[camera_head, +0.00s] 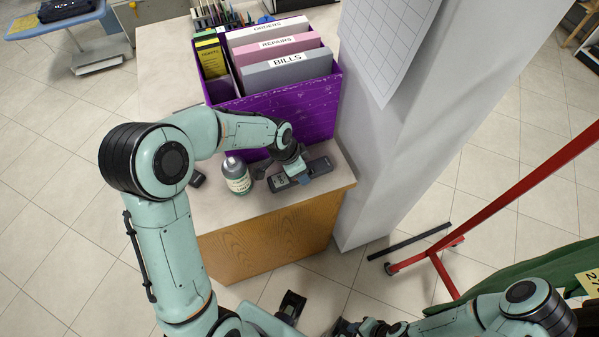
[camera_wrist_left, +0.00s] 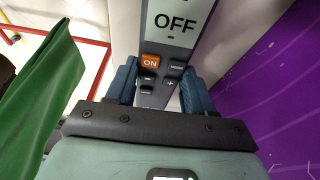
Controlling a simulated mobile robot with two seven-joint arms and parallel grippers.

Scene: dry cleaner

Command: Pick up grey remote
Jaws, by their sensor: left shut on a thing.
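The grey remote (camera_head: 319,165) is at the front right of the counter, below the purple file box. In the left wrist view the remote (camera_wrist_left: 162,97) shows an OFF display, an orange ON button and several dark buttons. My left gripper (camera_head: 303,174) has its blue fingers on both sides of the remote and is shut on it. The left wrist view shows my gripper (camera_wrist_left: 163,85) across the remote's button end. I cannot tell whether the remote touches the counter. My right arm is low at the right; its gripper's jaws are not clear.
The purple file box (camera_head: 318,112) stands just behind the remote. A small bottle (camera_head: 236,176) stands just left of my left gripper. A white pillar (camera_head: 400,130) rises right of the counter (camera_head: 222,214). A red rack (camera_head: 500,205) and green cloth (camera_head: 500,272) are at right.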

